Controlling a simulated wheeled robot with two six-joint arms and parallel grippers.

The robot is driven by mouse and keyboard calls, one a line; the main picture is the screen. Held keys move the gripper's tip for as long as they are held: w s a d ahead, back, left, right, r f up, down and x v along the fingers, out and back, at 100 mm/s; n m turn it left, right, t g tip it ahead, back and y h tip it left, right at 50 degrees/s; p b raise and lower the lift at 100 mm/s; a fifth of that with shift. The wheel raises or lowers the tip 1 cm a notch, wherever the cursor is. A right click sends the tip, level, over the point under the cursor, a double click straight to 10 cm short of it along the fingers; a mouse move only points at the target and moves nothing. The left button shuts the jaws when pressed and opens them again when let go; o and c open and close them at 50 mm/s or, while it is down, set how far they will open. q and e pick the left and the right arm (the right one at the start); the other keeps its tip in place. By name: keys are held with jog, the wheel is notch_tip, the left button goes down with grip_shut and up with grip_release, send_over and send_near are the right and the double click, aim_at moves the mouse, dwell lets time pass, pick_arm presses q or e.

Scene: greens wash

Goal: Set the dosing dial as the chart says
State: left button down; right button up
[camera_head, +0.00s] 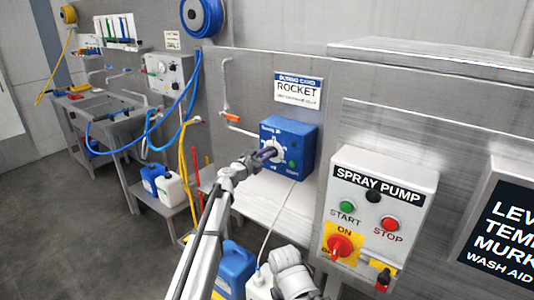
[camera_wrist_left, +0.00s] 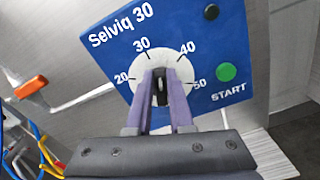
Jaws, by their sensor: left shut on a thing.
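The dosing dial is a white disc with a black knob (camera_wrist_left: 161,88) on a blue box (camera_head: 300,150) marked "Selviq 30". It has marks 20, 30, 40 and 50. My left gripper (camera_head: 268,153), also in the left wrist view (camera_wrist_left: 160,78), is shut on the knob, with one purple finger on each side. The knob's visible end lies between the 30 and 40 marks; the fingers hide part of it, so its exact setting is unclear. A dosing card (camera_head: 298,89) above the box reads "ROCKET"; its small line is unreadable.
A green START button (camera_wrist_left: 227,72) sits right of the dial. A spray pump panel (camera_head: 378,215) stands to the right. An orange-handled valve (camera_head: 233,118) is left of the box. A steel shelf (camera_head: 270,195) and blue canister (camera_head: 235,268) are below.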

aim_at(276, 156)
pick_arm(q)
jog(key=m, duration=0.3)
jog(key=f+m+b, duration=0.1)
jog(key=m, duration=0.2)
jog(key=s+d+m, duration=0.1)
jog(key=m, duration=0.3)
jog(key=shift+f, duration=0.25)
jog(key=m, duration=0.2)
jog(key=f+m+b, duration=0.1)
jog(key=m, duration=0.2)
jog(key=shift+w+f+m+b, duration=0.15)
jog(key=shift+m+b, duration=0.1)
jog(key=shift+m, duration=0.95)
jog(key=shift+s+f+m+b, duration=0.15)
jog(key=shift+m+b, duration=0.1)
jog(key=shift+m, duration=0.95)
jog(key=shift+w, duration=0.1)
jog(key=c, duration=0.8)
grip_release()
jog(key=shift+a, duration=0.1)
